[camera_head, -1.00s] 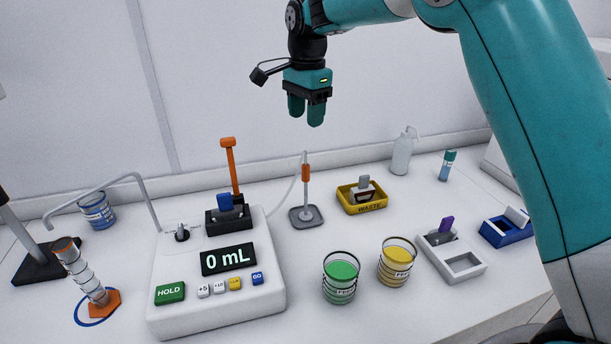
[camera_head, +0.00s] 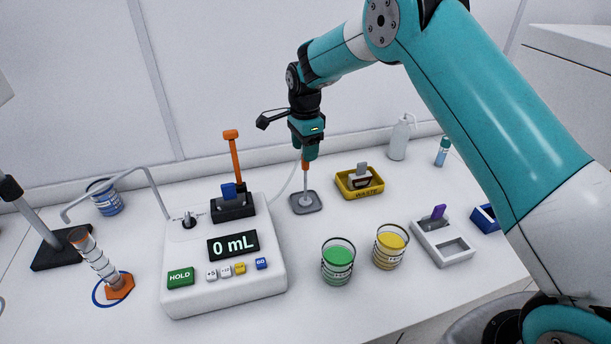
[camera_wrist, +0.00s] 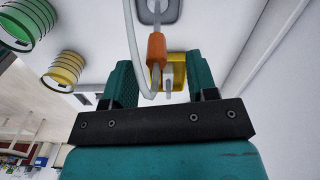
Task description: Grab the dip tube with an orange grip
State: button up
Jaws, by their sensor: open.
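The dip tube's orange grip (camera_head: 305,166) shows just under my gripper (camera_head: 309,152) in the head view. Its thin stem stands upright on a small grey square base (camera_head: 307,203), and a clear hose runs from it towards the dispenser. In the wrist view the orange grip (camera_wrist: 156,47) lies in line with the gap between the two teal fingers of my gripper (camera_wrist: 161,70), nearer the left finger. The fingers are apart and nothing is clamped. In the head view the fingers hide the top of the grip.
The dispenser (camera_head: 205,287) with an orange lever (camera_head: 235,160) stands left of the dip tube. A yellow waste tray (camera_head: 342,187) is close on the right. Green (camera_head: 338,264) and yellow (camera_head: 389,248) beakers stand in front. A wash bottle (camera_head: 399,138) is behind right.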

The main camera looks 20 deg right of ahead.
aim_at(306, 168)
jog(key=f+p, duration=0.2)
jog(key=f, duration=0.1)
jog(key=shift+s+d+f, duration=0.1)
jog(key=shift+s+f, duration=0.1)
jog(key=shift+f, duration=0.7)
grip_shut()
jog(key=shift+r, duration=0.15)
